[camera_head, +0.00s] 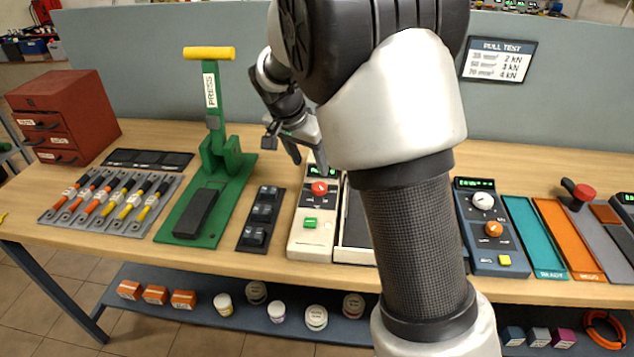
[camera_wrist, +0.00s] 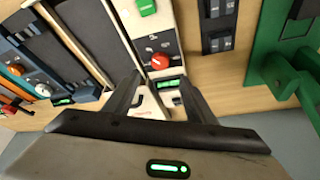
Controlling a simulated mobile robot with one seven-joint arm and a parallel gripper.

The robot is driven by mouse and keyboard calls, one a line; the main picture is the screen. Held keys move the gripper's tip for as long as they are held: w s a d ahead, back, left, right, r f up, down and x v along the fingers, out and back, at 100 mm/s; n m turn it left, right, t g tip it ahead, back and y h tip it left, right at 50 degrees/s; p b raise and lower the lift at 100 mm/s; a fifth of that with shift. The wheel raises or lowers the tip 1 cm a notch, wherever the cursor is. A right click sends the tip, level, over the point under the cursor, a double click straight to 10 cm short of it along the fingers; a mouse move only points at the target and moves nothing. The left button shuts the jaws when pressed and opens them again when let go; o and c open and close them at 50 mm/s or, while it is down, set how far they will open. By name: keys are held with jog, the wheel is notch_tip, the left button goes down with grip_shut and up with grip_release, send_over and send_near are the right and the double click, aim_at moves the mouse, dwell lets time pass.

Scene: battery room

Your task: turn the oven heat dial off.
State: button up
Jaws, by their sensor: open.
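A cream control unit (camera_head: 310,238) on the bench carries a red dial (camera_head: 319,188), a green button (camera_head: 309,223) and a lit green display near its back. I take this to be the oven's unit; its small lettering is unreadable. The red dial also shows in the wrist view (camera_wrist: 159,61), just beyond the fingertips and between their lines. My gripper (camera_head: 308,158) is open and empty above the back end of the unit. In the wrist view its two fingers (camera_wrist: 161,82) straddle the display area, and they appear clear of the dial.
A green press (camera_head: 210,180) and a black switch strip (camera_head: 262,218) stand to the left. My arm hides the bench middle. A grey partition (camera_head: 170,60) stands behind.

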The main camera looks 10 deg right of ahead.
aim_at(319, 186)
jog(key=x, duration=1)
jog(key=shift+f, duration=0.2)
jog(key=shift+b, duration=0.3)
jog(key=c, duration=1)
